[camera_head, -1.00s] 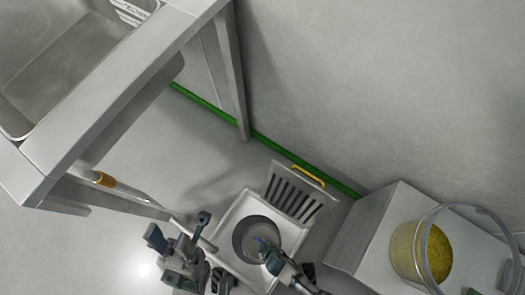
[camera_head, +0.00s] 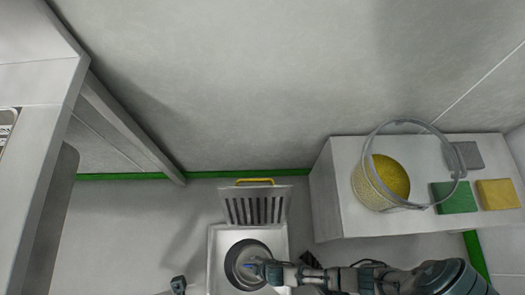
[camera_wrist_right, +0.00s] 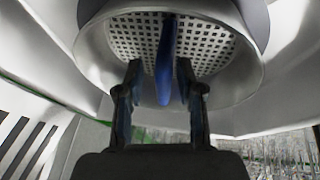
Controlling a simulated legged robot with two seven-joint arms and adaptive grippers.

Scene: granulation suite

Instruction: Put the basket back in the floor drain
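The basket shows in the right wrist view (camera_wrist_right: 207,47) as a perforated metal bowl with a blue handle (camera_wrist_right: 165,70). In the head view it lies within the round opening of the floor drain (camera_head: 216,262); I cannot tell how fully it is seated. My right gripper (camera_head: 257,270) reaches in from the right over the opening. In the right wrist view its fingers (camera_wrist_right: 160,80) are apart on either side of the blue handle, with gaps visible. Only a small dark tip of my left gripper (camera_head: 178,284) shows at the bottom edge.
A slotted grate (camera_head: 256,207) with a yellow handle leans upright behind the drain. A white bench (camera_head: 325,190) at the right bears a clear tub of yellow material (camera_head: 385,182), plus green (camera_head: 454,197), yellow (camera_head: 498,194) and grey (camera_head: 466,155) pads. A steel sink table stands left.

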